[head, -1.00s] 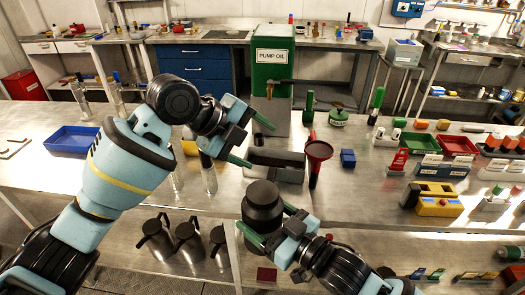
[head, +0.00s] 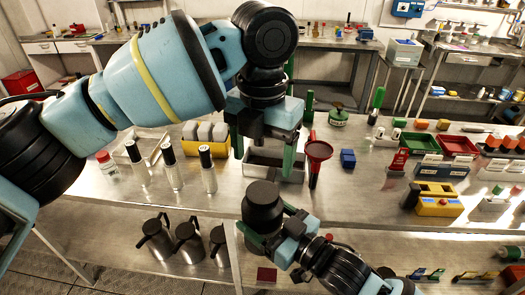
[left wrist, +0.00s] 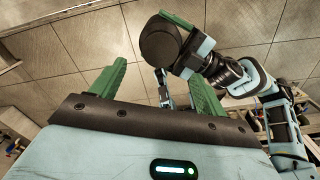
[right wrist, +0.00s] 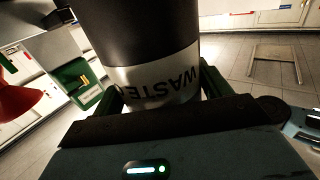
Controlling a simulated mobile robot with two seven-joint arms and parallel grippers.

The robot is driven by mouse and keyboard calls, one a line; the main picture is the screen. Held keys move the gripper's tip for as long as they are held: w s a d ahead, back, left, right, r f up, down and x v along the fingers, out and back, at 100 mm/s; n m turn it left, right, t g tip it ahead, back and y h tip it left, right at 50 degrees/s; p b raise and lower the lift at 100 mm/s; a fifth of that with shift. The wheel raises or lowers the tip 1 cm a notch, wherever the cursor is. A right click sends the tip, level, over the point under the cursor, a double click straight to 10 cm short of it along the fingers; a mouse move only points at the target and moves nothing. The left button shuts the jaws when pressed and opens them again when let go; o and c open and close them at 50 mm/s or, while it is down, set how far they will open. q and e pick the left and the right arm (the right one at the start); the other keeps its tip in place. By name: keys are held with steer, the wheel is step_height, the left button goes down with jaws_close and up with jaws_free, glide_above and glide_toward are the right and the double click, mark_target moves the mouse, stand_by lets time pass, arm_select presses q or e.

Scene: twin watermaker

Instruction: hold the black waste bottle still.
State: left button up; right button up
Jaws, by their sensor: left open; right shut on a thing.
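The black waste bottle (head: 262,203) stands out in front of the bench's front edge. My right gripper (head: 268,228) is shut on it from the lower right. In the right wrist view the bottle (right wrist: 140,35) is upside down in the picture, with a white label reading WASTE between the green fingers. My left gripper (head: 264,153) is open and empty, fingers pointing down over the grey tray on the bench, behind and above the bottle. In the left wrist view its two green fingers are wide apart with nothing between them, and the bottle (left wrist: 160,40) shows beyond.
A red funnel (head: 318,151) stands right of my left gripper. Several clear tubes with black caps, including one tube (head: 208,172), stand to the left. A yellow block (head: 437,206) and green and red trays lie to the right. Several dark jugs (head: 155,240) sit on the lower shelf.

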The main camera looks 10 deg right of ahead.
mark_target(262, 192)
arm_select(q)
steer(key=shift+f, duration=4)
steer(key=shift+c, duration=0.2)
